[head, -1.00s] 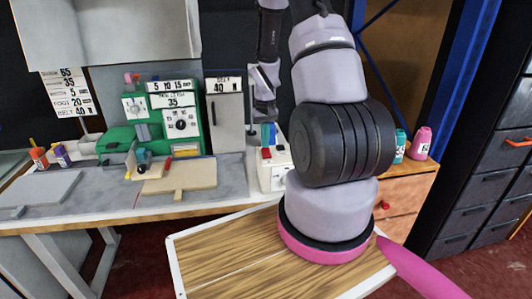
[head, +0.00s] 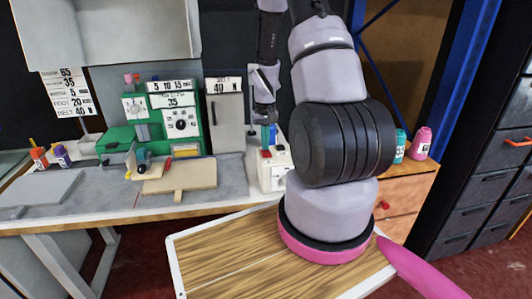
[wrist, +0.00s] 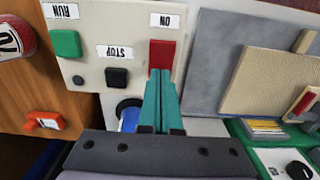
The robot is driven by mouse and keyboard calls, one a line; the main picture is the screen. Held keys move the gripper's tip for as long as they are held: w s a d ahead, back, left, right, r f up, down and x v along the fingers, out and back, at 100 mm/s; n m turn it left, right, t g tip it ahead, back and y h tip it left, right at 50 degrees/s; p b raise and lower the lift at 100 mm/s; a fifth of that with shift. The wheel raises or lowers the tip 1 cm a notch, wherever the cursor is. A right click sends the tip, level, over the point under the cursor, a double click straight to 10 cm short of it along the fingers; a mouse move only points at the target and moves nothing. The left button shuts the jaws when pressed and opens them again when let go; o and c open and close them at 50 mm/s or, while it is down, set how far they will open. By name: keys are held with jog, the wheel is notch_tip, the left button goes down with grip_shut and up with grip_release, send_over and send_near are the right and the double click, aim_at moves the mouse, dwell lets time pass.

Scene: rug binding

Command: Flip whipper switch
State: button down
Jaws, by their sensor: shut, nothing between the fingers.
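The control box (head: 274,178) is a pale box at the right end of the bench. In the wrist view its face (wrist: 88,80) appears upside down, with a red switch (wrist: 162,54) labelled ON, a black button (wrist: 117,77) labelled STOP and a green button (wrist: 66,43) labelled RUN. My gripper (wrist: 162,72) has its two teal fingers together and empty, with the tips over the lower edge of the red switch. I cannot tell whether they touch it. In the head view my gripper (head: 266,136) hangs just above the box.
A green machine (head: 180,125) with dials and a grey cabinet (head: 224,118) stand left of the box. A beige board (head: 180,178) lies on the bench. Teal and pink bottles (head: 421,144) stand on a wooden cabinet at right. An orange handle (wrist: 44,121) shows beside the box.

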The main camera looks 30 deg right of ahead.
notch_tip(320, 180, up, 7)
jog(key=shift+f, duration=0.15)
dwell(0.5)
dwell(0.4)
jog(key=s+a+r+t, duration=0.2)
jog(key=a+r, duration=0.1)
jog(key=r, duration=0.6)
jog(key=s+a+r+t, duration=0.1)
jog(key=s+a+r, duration=0.15)
jog(key=r, duration=0.75)
jog(key=s+a+r+t+y, duration=0.1)
jog(key=s+a+r+t, duration=0.1)
jog(key=s+a+r, duration=0.2)
jog(key=s+a+r+m+t+y, duration=0.1)
jog(key=s+a+r+t, duration=0.1)
jog(key=s+r, duration=0.7)
jog(key=shift+s+a+r, duration=0.2)
jog(key=shift+s+a, duration=0.7)
jog(key=shift+s, duration=0.15)
